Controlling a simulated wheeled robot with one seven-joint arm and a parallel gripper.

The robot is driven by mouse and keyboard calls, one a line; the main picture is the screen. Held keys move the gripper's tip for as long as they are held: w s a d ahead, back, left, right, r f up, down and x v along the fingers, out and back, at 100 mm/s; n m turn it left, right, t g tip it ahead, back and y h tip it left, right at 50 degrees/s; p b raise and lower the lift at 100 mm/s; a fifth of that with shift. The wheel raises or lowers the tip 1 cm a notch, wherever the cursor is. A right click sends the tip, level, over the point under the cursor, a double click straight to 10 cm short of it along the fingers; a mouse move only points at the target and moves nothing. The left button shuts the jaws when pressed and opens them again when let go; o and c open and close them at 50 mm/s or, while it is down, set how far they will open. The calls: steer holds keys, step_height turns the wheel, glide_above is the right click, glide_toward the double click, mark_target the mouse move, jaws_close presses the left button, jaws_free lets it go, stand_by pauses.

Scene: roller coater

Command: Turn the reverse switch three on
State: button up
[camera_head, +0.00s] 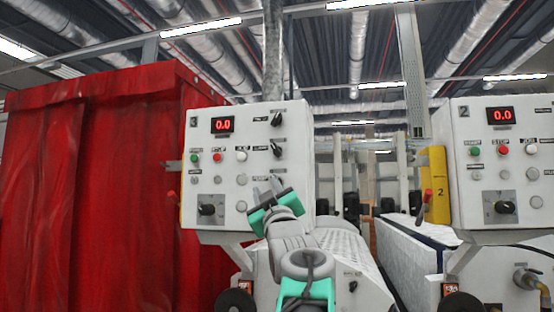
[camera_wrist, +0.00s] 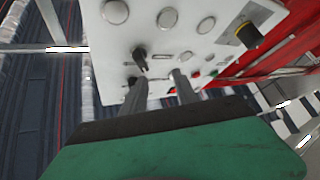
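The control panel marked 3 (camera_head: 240,185) is a white box with a red 0.0 display. Two black rotary switches sit at its right side, an upper one (camera_head: 276,119) and a lower one (camera_head: 276,149). Their labels are too small to read, so I cannot tell which is reverse. My gripper (camera_head: 266,186) is open and empty, just below the lower switch in the head view. In the wrist view the panel appears upside down. The lower switch (camera_wrist: 140,57) lies beyond the gap between my fingertips (camera_wrist: 158,82), and the upper switch (camera_wrist: 131,80) is partly hidden by a finger.
A large selector knob (camera_head: 207,210) sits at the panel's lower left, under several buttons. A red curtain (camera_head: 90,180) hangs on the left. A second panel, marked 2 (camera_head: 505,175), stands at the right, beside a yellow post (camera_head: 436,185). A white machine body is below.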

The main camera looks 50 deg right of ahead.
steer(key=t+h, duration=0.1)
glide_toward(276, 151)
steer(key=d+r, duration=0.1)
steer(key=shift+n, duration=0.4)
steer(key=p+x, duration=0.2)
steer(key=x, duration=0.2)
steer(key=p+x, duration=0.3)
steer(key=x, duration=0.1)
steer(key=shift+w+a, duration=0.2)
steer(key=shift+w, duration=0.1)
steer(key=shift+f, duration=0.1)
jaws_close()
